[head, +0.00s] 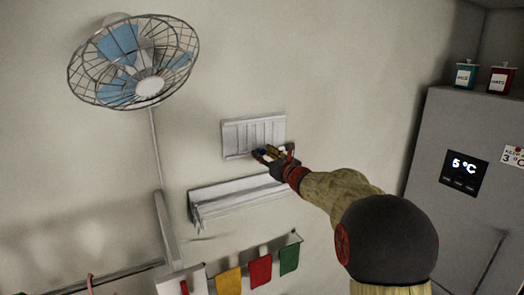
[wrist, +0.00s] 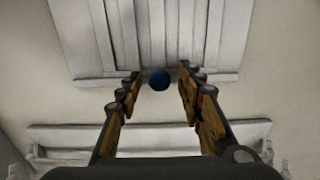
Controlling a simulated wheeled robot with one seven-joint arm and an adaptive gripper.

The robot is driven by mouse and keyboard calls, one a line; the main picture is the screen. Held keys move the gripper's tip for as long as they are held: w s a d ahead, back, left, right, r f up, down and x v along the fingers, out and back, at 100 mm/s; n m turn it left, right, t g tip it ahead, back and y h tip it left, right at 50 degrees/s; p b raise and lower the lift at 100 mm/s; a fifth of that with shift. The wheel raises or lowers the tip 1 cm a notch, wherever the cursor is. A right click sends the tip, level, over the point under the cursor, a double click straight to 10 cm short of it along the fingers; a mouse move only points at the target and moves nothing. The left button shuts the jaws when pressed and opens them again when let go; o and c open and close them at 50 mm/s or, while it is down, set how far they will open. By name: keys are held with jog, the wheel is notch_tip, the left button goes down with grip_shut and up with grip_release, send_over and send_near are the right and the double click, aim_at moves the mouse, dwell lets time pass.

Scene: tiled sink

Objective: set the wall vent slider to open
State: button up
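The wall vent (head: 240,136) is a pale grey slatted panel on the wall, in the middle of the head view. In the wrist view the vent (wrist: 95,35) fills the top, with upright slats and a lower edge. A small dark blue knob (wrist: 158,79), which seems to be the slider's handle, shows at that lower edge. My gripper (head: 268,153) is at the vent's lower right in the head view. In the wrist view my gripper (wrist: 159,88) is open, with one finger on each side of the knob and visible gaps between.
A pale shelf or ledge (head: 235,199) juts from the wall just below the vent. A wall fan (head: 135,62) hangs at the upper left. Coloured cloths (head: 260,271) hang on a rail below. A grey fridge (head: 461,135) with canisters on top stands at the right.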

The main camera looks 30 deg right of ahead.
jog(key=shift+w, duration=0.7)
jog(key=shift+c, duration=1.3)
grip_shut()
